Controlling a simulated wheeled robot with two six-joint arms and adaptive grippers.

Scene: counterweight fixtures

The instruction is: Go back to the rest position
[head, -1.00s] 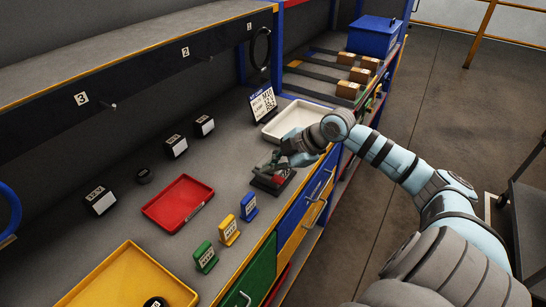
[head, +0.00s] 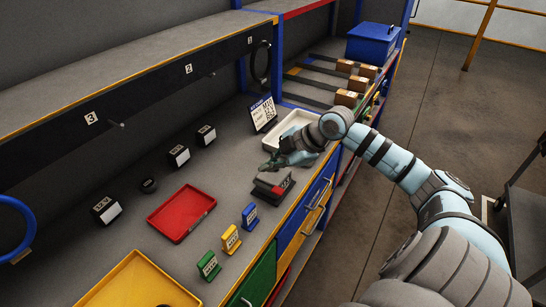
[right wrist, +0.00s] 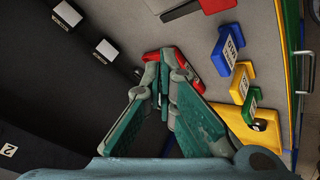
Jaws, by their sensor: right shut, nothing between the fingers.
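My right gripper (head: 270,168) is shut and empty. It hangs above the workbench just behind a dark fixture with a red part (head: 273,187), apart from it as far as I can see. In the right wrist view its teal fingers (right wrist: 166,58) meet at the tips, in front of part of the red tray (right wrist: 190,66). The dark fixture shows at the top edge of that view (right wrist: 184,10). My left gripper is not in view.
On the bench are a red tray (head: 181,214), a yellow tray (head: 125,290), a white tray (head: 290,125), and blue (head: 250,216), yellow (head: 231,239) and green (head: 208,265) labelled stands. Several dark blocks line the back. Open floor (head: 440,110) lies to the right.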

